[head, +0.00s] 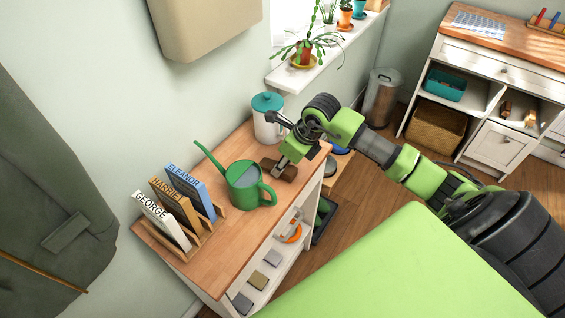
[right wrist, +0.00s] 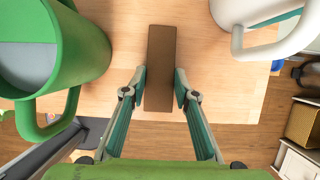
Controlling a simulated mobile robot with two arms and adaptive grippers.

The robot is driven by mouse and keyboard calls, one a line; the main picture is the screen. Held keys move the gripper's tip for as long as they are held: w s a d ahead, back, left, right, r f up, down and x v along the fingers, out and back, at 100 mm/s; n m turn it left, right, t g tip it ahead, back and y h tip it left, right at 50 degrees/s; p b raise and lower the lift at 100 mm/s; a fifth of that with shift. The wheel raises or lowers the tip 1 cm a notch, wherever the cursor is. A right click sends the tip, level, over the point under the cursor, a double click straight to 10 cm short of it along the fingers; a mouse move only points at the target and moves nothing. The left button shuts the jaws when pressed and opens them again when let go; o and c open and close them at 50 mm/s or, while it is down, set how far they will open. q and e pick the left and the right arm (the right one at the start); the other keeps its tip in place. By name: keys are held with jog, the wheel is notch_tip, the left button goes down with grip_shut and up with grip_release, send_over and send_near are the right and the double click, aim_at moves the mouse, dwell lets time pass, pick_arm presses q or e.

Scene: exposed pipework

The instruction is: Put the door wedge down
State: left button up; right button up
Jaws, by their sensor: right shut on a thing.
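The door wedge (right wrist: 160,60) is a brown block, seen between the fingers of my right gripper (right wrist: 160,88) in the right wrist view. The gripper is shut on it, one finger against each long side. In the head view the wedge (head: 287,172) is at the wooden top of the white shelf unit (head: 237,232), between the green watering can and the white jug, with my right gripper (head: 283,163) over it. I cannot tell whether it touches the top. My left gripper is not in view.
The green watering can (head: 244,186) stands close on one side, the white jug with a teal lid (head: 267,122) on the other. A rack with several name boards (head: 185,215) stands at the left end. The top's front strip has bare wood.

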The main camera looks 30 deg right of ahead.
jog(key=shift+f, duration=0.2)
jog(key=o, duration=1.1)
jog(key=shift+r, duration=0.1)
jog(key=b+v, duration=0.2)
jog(key=v, duration=1)
